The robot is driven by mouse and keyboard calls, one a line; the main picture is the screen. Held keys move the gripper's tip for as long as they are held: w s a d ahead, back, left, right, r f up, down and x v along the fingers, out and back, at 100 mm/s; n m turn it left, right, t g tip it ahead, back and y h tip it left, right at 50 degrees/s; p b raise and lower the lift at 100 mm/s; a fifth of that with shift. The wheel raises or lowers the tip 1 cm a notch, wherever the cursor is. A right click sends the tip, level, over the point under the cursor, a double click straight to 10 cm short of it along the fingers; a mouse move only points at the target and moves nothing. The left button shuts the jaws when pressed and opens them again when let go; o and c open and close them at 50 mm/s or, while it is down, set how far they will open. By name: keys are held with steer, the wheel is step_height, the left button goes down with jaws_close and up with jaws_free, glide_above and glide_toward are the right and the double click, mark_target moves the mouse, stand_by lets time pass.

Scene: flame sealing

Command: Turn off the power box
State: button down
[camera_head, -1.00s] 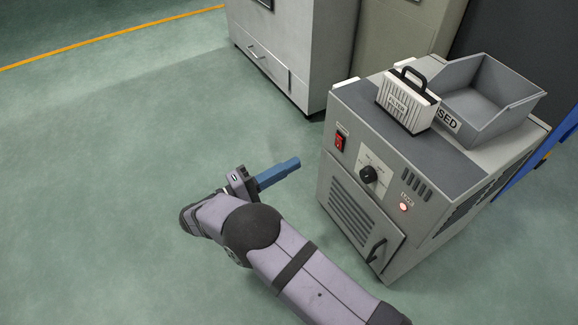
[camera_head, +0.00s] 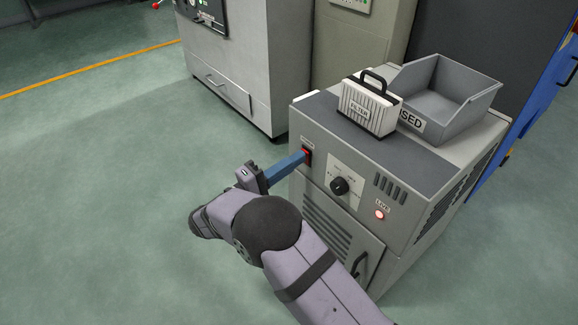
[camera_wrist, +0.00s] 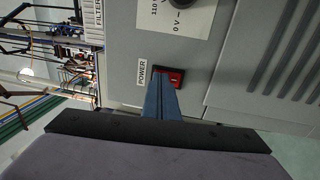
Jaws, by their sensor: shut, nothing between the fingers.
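The power box (camera_head: 330,215) is a grey cabinet with a dark top, right of my gripper in the head view. Its red power switch (camera_head: 307,155) sits at the upper left of the front panel. In the wrist view the red rocker switch (camera_wrist: 175,79) lies beside a POWER label (camera_wrist: 142,72). The round LIVE lamp (camera_head: 379,214) glows red. My gripper (camera_head: 301,157) has blue fingers, shut and empty, with the tips at the switch and partly covering it. Whether the tips touch it I cannot tell. The wrist view also shows the fingers (camera_wrist: 163,82) over the switch's edge.
A black knob (camera_head: 340,186) is on the panel right of the switch. A white filter (camera_head: 369,104) with a black handle and a grey open bin (camera_head: 445,95) stand on top. A door handle (camera_head: 359,265) sticks out below. Grey cabinets (camera_head: 240,75) stand behind; floor at left is clear.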

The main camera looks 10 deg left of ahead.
steer(key=g+y+p, duration=0.1)
steer(key=p, duration=0.1)
steer(key=shift+w+d+r+p, duration=0.3)
steer(key=shift+w+d+p, duration=0.05)
steer(key=r+p+v, duration=0.1)
steer(key=p+v, duration=0.3)
steer(key=v, duration=1)
steer(key=shift+s+a+r+p, duration=0.25)
steer(key=shift+r+p, duration=0.1)
steer(key=shift+p, duration=0.05)
